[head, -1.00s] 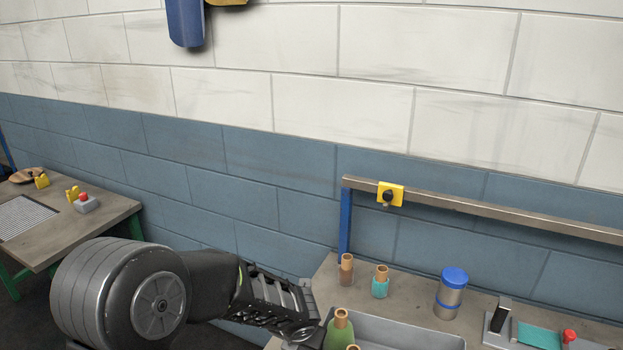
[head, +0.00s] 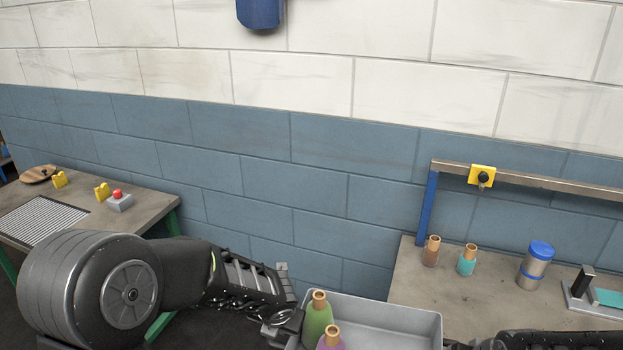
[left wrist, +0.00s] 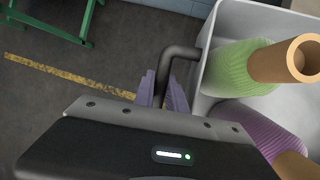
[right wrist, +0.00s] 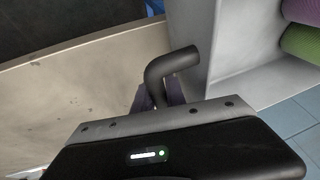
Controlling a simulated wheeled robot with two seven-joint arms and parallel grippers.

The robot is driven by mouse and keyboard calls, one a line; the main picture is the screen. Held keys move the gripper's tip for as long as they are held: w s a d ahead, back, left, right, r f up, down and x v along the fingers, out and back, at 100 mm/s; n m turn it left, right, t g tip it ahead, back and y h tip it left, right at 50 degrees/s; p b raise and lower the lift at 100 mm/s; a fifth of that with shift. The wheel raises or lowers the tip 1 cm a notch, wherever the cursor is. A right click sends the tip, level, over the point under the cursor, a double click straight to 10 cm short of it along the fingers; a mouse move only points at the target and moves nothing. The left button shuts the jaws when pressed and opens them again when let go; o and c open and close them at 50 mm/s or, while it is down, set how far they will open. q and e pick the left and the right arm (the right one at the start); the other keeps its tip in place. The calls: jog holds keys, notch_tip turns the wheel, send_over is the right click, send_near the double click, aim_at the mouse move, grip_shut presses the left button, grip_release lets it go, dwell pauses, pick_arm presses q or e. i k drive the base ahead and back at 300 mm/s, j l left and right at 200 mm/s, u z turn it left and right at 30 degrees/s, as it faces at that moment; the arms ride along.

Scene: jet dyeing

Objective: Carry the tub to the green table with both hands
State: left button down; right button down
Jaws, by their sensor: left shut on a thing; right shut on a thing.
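The grey tub (head: 425,324) is at the bottom of the head view, in front of the left end of the right-hand bench. It holds a green bobbin (head: 318,322) and a purple bobbin (head: 330,341). My left gripper (head: 284,322) is shut on the dark handle at its left end, clear in the left wrist view (left wrist: 163,95). My right gripper (right wrist: 158,98) is shut on the opposite handle (right wrist: 172,66). The tub's underside is hidden. The green-legged table (head: 152,205) stands at the left, apart from the tub.
The green-legged table carries a grate (head: 42,220), a red-button box (head: 118,200), yellow pieces and a wooden item; its right part is bare. The right-hand bench (head: 465,300) holds two small bobbins, a blue-lidded canister (head: 535,266) and a rail. Open floor lies between them.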

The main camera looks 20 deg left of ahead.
aim_at(42, 217)
jog(key=i+j, duration=0.1)
jog(key=j, duration=2.65)
jog(key=i+j+z, duration=0.1)
jog(key=j, duration=2.6)
jog(key=i+j, duration=0.15)
jog(key=j, duration=0.25)
jog(key=i+j, duration=0.1)
jog(key=j, duration=0.35)
jog(key=i+j, duration=0.15)
jog(key=j, duration=0.25)
jog(key=i+j, duration=0.15)
jog(key=j, duration=0.3)
jog(key=i+j, duration=0.1)
jog(key=j, duration=0.3)
